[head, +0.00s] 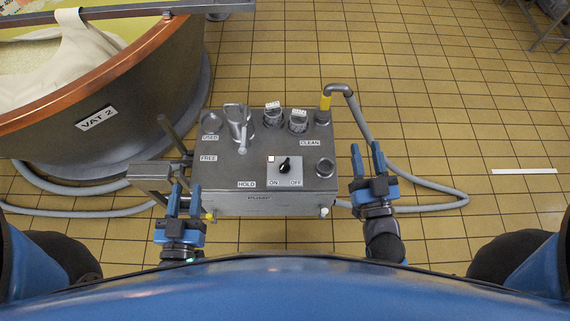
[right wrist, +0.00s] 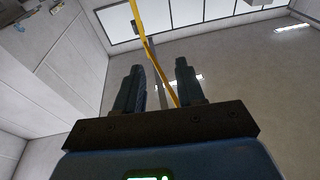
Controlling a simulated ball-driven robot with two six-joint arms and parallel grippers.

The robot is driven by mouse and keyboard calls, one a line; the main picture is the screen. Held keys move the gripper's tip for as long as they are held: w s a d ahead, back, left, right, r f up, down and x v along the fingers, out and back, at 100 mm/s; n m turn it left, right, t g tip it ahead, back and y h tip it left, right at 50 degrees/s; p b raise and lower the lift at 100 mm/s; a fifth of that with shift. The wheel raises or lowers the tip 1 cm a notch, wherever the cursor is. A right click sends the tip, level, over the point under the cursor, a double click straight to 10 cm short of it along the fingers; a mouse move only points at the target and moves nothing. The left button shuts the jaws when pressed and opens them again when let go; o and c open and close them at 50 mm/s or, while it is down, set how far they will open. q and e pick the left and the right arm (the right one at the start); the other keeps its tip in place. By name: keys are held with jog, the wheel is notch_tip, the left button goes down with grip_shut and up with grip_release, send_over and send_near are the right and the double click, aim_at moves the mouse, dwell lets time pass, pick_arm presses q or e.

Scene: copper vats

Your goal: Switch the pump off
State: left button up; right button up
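The grey pump box (head: 225,172) stands in the middle of the head view. Its black rotary knob (head: 284,167) sits between the labels ON and OFF, on a pale plate. The knob's exact pointing is too small to tell. A small light square shows above ON. My left gripper (head: 185,200) is open and empty at the box's front left corner. My right gripper (head: 368,160) is open and empty, to the right of the box and apart from it. In the right wrist view, its two fingers (right wrist: 157,85) stand apart with nothing between them.
A copper-rimmed vat (head: 97,95) labelled VAT 2 stands at the left. A grey hose (head: 440,187) runs from the box's yellow-collared fitting across the floor on the right. A lever (head: 240,125) and several fittings rise from the box's rear. Tiled floor on the right is mostly clear.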

jog(key=w+a+f+m+g+y+b, duration=0.1)
jog(key=w+a+f+g+b, duration=0.15)
jog(key=w+a+f, duration=0.4)
jog(key=w+a+f+g+y+b, duration=0.1)
jog(key=w+a+f+g, duration=0.25)
jog(key=w+a, duration=0.55)
jog(key=w+a+f+m+g+b, duration=0.1)
jog(key=w+a+f+g+b, duration=0.3)
jog(key=w, duration=0.6)
jog(key=m+g+h+p, duration=0.1)
jog(key=m+g+h, duration=0.35)
jog(key=g, duration=0.55)
send_near(285, 163)
jog(key=shift+m, duration=0.45)
notch_tip(285, 163, down, 10)
jog(key=shift+r+b, duration=0.2)
jog(key=shift+b, duration=0.75)
jog(key=shift+d, duration=0.1)
grip_shut()
